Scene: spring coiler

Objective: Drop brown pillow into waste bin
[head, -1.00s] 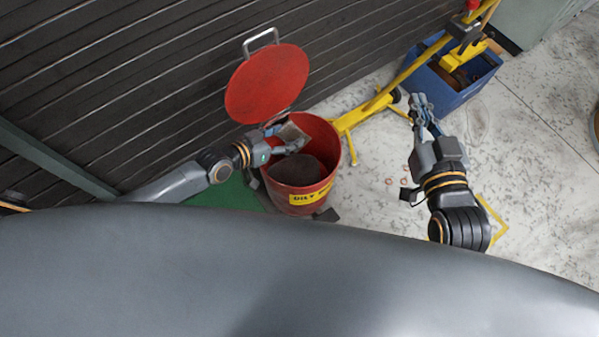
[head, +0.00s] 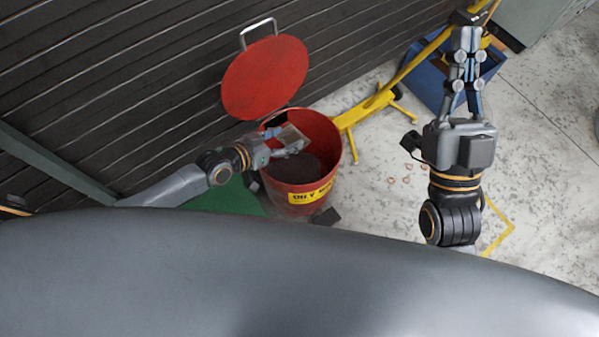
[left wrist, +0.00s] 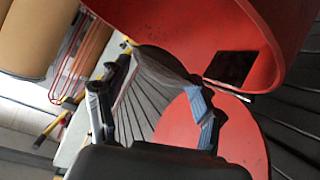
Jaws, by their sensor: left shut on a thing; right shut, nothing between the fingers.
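The red waste bin (head: 333,140) stands on the floor with its round red lid (head: 265,77) tipped open toward the dark wall. My left gripper (head: 288,139) is over the bin's opening and shut on the brown pillow (head: 293,133), a small grey-brown piece. The pillow (left wrist: 160,62) also shows between the fingers in the left wrist view, with the red bin wall (left wrist: 200,25) and lid (left wrist: 225,140) around it. The bin's inside looks dark; its contents are unclear. My right gripper (head: 466,45) is shut and empty, right of the bin, pointing toward the blue box.
A yellow stand (head: 372,105) has its foot close beside the bin. A blue box (head: 428,75) stands at the upper right, partly behind my right gripper. A green mat (head: 225,197) lies left of the bin.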

